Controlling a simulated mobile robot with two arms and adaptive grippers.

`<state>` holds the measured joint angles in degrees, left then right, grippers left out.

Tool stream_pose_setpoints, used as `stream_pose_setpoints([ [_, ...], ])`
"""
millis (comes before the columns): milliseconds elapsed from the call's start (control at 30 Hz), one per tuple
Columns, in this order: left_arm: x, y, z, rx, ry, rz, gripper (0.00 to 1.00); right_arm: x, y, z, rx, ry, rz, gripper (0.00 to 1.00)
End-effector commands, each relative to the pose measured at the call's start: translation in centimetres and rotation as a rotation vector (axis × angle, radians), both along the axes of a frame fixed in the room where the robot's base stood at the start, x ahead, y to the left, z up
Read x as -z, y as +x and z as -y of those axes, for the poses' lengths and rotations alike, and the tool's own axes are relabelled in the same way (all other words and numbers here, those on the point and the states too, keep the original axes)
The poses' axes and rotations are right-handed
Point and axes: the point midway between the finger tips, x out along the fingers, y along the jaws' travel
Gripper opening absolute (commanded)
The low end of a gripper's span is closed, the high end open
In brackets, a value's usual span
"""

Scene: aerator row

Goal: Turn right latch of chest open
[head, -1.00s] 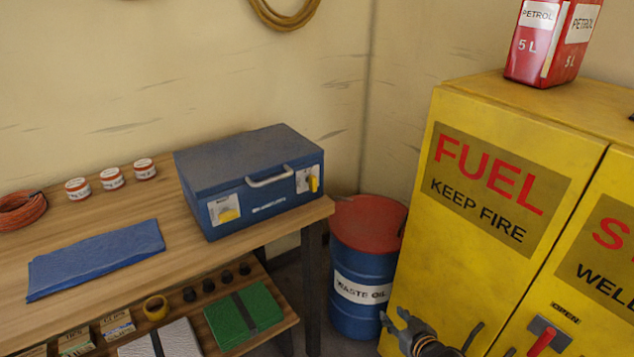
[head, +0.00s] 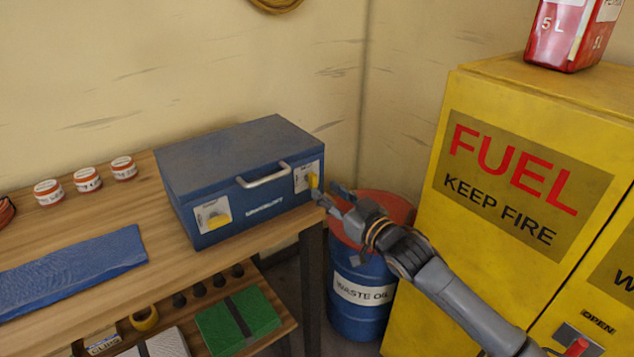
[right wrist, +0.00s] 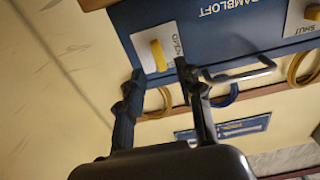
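The blue chest (head: 240,180) sits closed on the wooden bench, with a grey carry handle (head: 264,176) on its front. Its right latch (head: 312,180) is a yellow tab on a pale plate at the front right corner. My right gripper (head: 328,196) is open and empty, just right of this latch. In the right wrist view, which looks upside down, the right latch (right wrist: 158,55) shows beyond and between the spread fingertips (right wrist: 160,75); contact is not visible. The left latch (head: 216,216) is another yellow tab on a pale plate. My left gripper is out of view.
A blue waste oil drum (head: 358,290) with a red top stands below my right arm. A yellow fuel cabinet (head: 490,290) is to the right, with a red petrol can (head: 572,40) on top. Small tins (head: 88,180) and a folded blue cloth (head: 75,270) lie left on the bench.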

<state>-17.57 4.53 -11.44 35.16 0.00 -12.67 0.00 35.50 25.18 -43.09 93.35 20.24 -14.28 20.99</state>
Motion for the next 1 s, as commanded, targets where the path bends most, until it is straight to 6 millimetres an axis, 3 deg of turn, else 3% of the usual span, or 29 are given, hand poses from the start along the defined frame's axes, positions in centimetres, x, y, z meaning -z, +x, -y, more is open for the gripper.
stream_pose_setpoints([
  [100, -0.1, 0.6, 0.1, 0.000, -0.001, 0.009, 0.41, -0.1, 1.8, -1.4, 0.000, 0.001, 0.001, 0.36],
  [300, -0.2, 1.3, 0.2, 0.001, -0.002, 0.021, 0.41, 0.0, 3.6, -2.6, 0.000, 0.001, -0.001, 0.36],
  [700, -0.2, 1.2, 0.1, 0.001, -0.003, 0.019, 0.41, 0.0, 4.1, -2.9, 0.001, 0.001, -0.001, 0.36],
  [900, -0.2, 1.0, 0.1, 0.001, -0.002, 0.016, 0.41, 0.0, 4.1, -2.9, 0.001, 0.001, -0.001, 0.00],
  [1000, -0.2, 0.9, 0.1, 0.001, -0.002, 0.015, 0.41, 0.0, 4.1, -2.9, 0.001, 0.001, -0.001, 0.00],
])
